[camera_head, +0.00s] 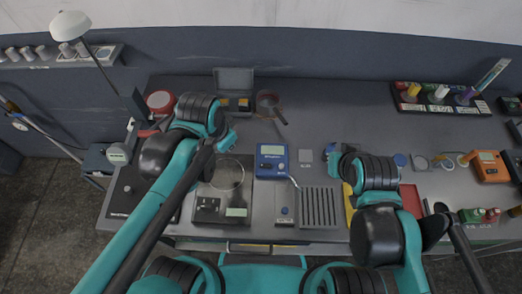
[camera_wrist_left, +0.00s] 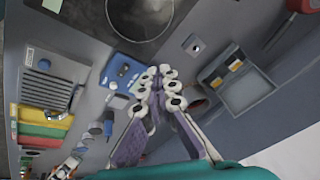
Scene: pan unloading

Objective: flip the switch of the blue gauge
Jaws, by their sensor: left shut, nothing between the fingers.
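The blue gauge (camera_head: 272,162) stands on the bench near the middle, with a pale display and a grey lead at its right side. In the left wrist view the blue gauge (camera_wrist_left: 124,72) lies just left of my left fingertips. My left gripper (camera_wrist_left: 161,76) is shut and empty, its fingertips close to the gauge's edge; I cannot tell whether they touch it. The gauge's switch is too small to make out. My right gripper is largely hidden beneath its wrist (camera_head: 365,170), right of the gauge.
An open grey case (camera_head: 234,83) and a magnifier (camera_head: 268,99) stand behind the gauge. A ribbed grey block (camera_head: 320,207) is in front of it. A round glass dish (camera_head: 228,175) is to its left. An orange meter (camera_head: 489,166) is far right.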

